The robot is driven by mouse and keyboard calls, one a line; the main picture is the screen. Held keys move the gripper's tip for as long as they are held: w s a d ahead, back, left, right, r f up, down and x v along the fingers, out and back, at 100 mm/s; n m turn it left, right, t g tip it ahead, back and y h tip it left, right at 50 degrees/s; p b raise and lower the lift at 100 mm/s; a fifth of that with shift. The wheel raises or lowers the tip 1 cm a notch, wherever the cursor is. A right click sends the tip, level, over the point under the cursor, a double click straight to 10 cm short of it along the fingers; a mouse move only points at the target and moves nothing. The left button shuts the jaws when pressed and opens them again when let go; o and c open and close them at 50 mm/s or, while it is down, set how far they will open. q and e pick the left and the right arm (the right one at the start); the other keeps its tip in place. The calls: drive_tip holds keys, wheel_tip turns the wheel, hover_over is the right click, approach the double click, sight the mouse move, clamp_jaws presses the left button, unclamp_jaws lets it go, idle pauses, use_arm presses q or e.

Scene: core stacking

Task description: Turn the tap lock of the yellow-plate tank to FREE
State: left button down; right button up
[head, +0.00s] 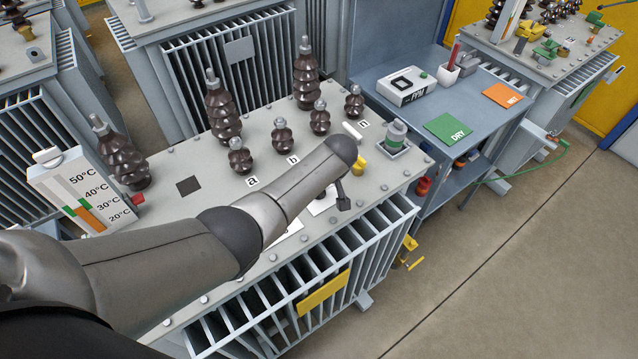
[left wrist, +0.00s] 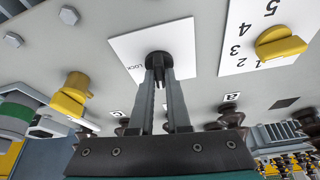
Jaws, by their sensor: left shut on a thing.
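The tank with the yellow plate (head: 323,294) on its front stands in the middle of the head view. On its lid is a white label plate (left wrist: 195,42) marked LOCK, with a dark lock knob (left wrist: 158,59) in its middle. My left gripper (left wrist: 165,72) is shut on this knob, pointing at the lid. A FREE marking cannot be made out; the fingers cover part of the plate. In the head view my left arm reaches across the lid and hides most of the gripper and knob. My right gripper is in neither view.
A yellow tap knob (left wrist: 281,42) sits on a numbered plate (left wrist: 243,22) beside the lock. Another yellow fitting (left wrist: 72,94) is on the other side. Brown bushings (head: 222,110) stand behind the arm. A blue bench (head: 400,62) with DRY (head: 447,129) and WET (head: 500,96) mats stands right.

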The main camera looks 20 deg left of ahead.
use_arm(q)
drive_tip(key=shift+n+y, duration=0.3)
drive_tip(key=shift+n, duration=0.5)
drive_tip(key=c, duration=0.9)
unclamp_jaws()
drive_tip(key=shift+r+g, duration=0.1)
drive_tip(key=shift+g, duration=0.2)
drive_tip(key=shift+d+r, duration=0.15)
drive_tip(key=shift+r, duration=0.15)
drive_tip(key=p+v, duration=0.3)
drive_tip(key=v, duration=1.1)
drive_tip(key=shift+s+r+p, duration=0.15)
drive_tip(key=shift+s+p, duration=0.05)
drive_tip(key=shift+p, duration=0.15)
